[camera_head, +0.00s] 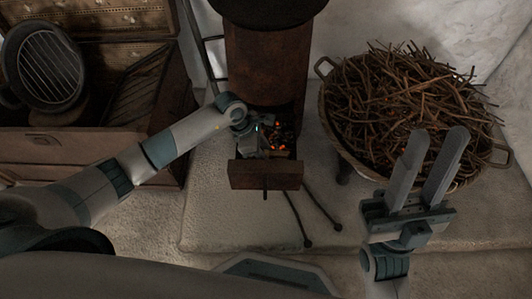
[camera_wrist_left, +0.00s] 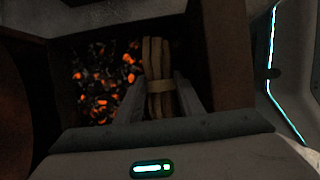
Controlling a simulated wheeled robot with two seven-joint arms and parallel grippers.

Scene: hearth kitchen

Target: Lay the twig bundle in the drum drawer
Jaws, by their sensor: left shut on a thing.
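The drum drawer (camera_head: 265,178) is pulled out from the base of the rusty drum (camera_head: 265,70). Glowing embers (camera_head: 284,134) lie in it; in the left wrist view they (camera_wrist_left: 103,80) fill the space left of the bundle. My left gripper (camera_head: 262,148) reaches into the drawer from the left. In the left wrist view it is shut on the twig bundle (camera_wrist_left: 158,62), pale sticks tied with a band, held between the fingers over or in the drawer. Whether the bundle touches the drawer floor cannot be told. My right gripper (camera_head: 437,138) is open and empty at the right.
A wide basket (camera_head: 337,120) heaped with loose twigs (camera_head: 400,95) stands right of the drum, behind my right gripper. An open wooden chest (camera_head: 90,147) with a round grill (camera_head: 50,68) is at the left. Dark rods (camera_head: 298,220) lie on the pale hearth slab (camera_head: 220,215).

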